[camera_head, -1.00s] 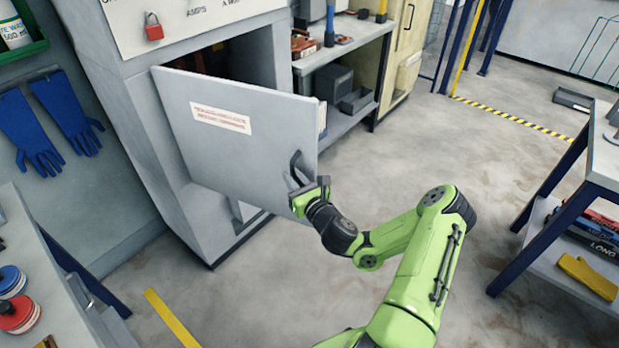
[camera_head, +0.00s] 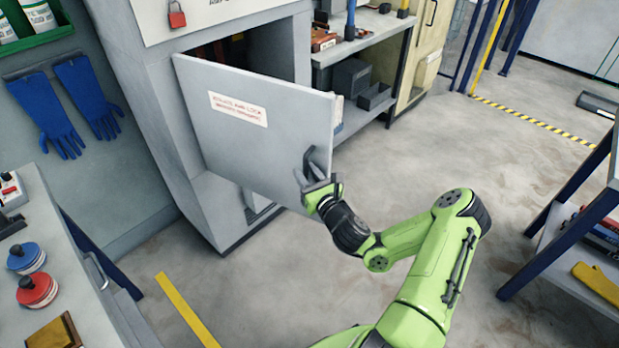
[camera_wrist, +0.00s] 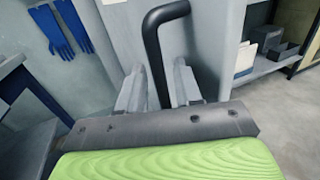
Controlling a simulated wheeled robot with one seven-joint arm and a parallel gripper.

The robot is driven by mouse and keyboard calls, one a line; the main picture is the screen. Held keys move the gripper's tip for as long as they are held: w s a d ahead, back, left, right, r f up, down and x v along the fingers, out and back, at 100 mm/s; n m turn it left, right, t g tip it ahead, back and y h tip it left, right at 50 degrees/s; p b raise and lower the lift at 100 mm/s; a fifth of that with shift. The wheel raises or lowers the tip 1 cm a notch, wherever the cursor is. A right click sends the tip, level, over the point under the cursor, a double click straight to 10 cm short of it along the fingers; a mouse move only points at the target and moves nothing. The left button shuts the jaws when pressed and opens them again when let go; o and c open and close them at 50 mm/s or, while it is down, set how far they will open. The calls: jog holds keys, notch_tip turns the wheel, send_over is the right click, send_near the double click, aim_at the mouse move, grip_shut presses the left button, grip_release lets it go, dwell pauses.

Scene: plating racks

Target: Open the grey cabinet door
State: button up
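The grey cabinet door (camera_head: 250,125) is hinged at its left and stands swung well out from the cabinet, with the dark interior showing above it. It bears a white label with red text. Its black handle (camera_head: 307,165) is near the free right edge and also shows in the wrist view (camera_wrist: 153,45). My gripper (camera_head: 320,180) is at the handle. In the wrist view its two grey fingers (camera_wrist: 160,85) stand apart on either side of the handle bar, with narrow gaps visible. The handle's lower end is close to the palm.
Shelves (camera_head: 365,40) with tools and bins stand right of the cabinet. A workbench (camera_head: 70,270) is at the lower left, and a blue-legged table (camera_head: 560,225) at the right. Blue gloves (camera_head: 65,105) hang on the left wall. The floor between is clear.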

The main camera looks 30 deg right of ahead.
jog(key=s, duration=0.1)
jog(key=s+p, duration=0.1)
jog(key=s, duration=0.3)
jog(key=shift+s+r+p, duration=0.15)
jog(key=shift+r+p, duration=0.1)
jog(key=shift+p, duration=0.05)
jog(key=shift+s+a+f+p, duration=0.1)
jog(key=shift+s+f+p, duration=0.1)
jog(key=shift+s+p, duration=0.4)
